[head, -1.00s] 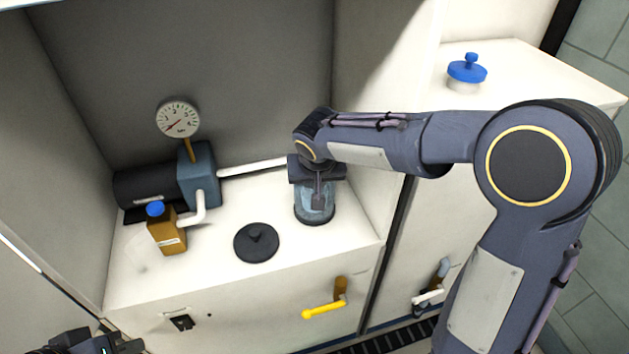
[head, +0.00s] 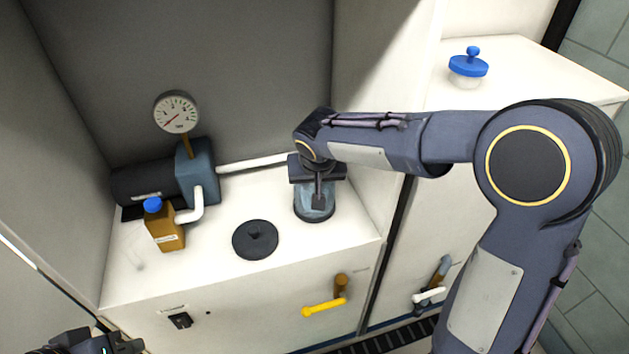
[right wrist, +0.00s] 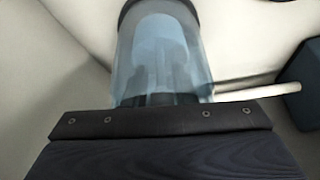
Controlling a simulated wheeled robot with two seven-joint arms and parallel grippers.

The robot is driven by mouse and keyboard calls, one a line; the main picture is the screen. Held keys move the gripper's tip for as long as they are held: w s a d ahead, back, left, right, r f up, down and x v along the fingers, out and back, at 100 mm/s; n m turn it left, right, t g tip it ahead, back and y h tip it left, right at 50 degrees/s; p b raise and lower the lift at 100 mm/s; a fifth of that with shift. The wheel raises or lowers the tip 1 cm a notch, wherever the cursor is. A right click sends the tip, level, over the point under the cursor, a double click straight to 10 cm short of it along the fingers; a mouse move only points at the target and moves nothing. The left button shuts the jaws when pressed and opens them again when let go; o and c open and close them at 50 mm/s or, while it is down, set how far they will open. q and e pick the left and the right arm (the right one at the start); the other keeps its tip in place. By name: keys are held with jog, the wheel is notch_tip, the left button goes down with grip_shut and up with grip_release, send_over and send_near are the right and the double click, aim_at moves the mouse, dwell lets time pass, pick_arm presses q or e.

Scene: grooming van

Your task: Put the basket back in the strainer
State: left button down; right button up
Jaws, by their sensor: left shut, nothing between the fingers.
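The strainer (head: 314,211) is a clear blue cylinder with a dark base, standing upright at the right of the white counter. My right gripper (head: 319,200) points down at its top, and a dark finger overlaps the bowl. In the right wrist view the clear bowl (right wrist: 163,60) fills the top middle, with blurred pale and dark shapes inside. I cannot make out the basket or tell whether the fingers hold it. A round black lid (head: 255,240) lies on the counter left of the strainer. My left gripper (head: 110,345) is shut and empty at the bottom left edge.
A pump (head: 198,175) with a gauge (head: 176,112) stands at the back left, with a brown blue-capped bottle (head: 164,228) before it. A white pipe runs toward the strainer. A yellow-handled valve (head: 324,306) is on the front panel. A blue-lidded jar (head: 467,68) stands on the right-hand cabinet.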

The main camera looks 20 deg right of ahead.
jog(key=shift+o, duration=0.7)
jog(key=shift+a, duration=0.1)
jog(key=shift+r, duration=0.1)
jog(key=shift+s+r, duration=0.1)
jog(key=shift+r, duration=0.2)
jog(key=p+v, duration=0.1)
jog(key=v, duration=0.6)
